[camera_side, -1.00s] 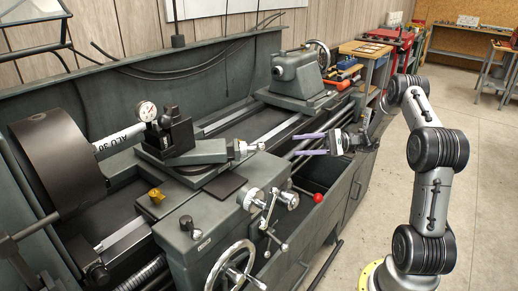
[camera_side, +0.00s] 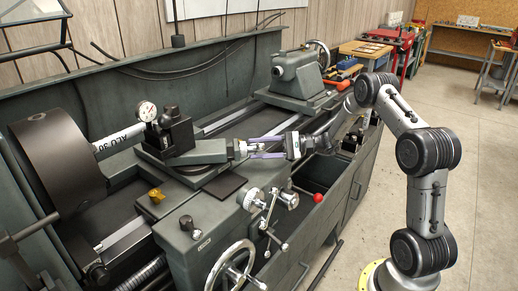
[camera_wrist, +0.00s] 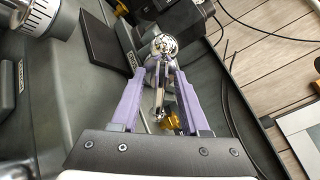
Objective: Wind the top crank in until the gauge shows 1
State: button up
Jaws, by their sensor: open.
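The top crank (camera_side: 240,148) is a small silver crank on the end of the dark top slide (camera_side: 200,152). In the wrist view the crank (camera_wrist: 164,43) shows a shiny round knob and a thin arm. My gripper (camera_side: 252,148) is open, with its purple fingers level with the crank in the side view. In the wrist view the crank's lower part lies between the fingers in the picture, with gaps at both sides; contact is not visible. The dial gauge (camera_side: 147,111), round and white-faced, sits left of the tool post; its reading is too small to tell.
A large handwheel (camera_side: 230,268), a red-knobbed lever (camera_side: 317,198) and small silver knobs stand on the carriage front below. The tailstock (camera_side: 297,78) is behind to the right. A dark flat plate (camera_side: 225,186) lies below the crank. A yellow piece (camera_side: 156,195) sits further left.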

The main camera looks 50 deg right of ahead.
grip_shut()
jog(key=shift+m, duration=0.4)
grip_release()
jog(key=v, duration=1.4)
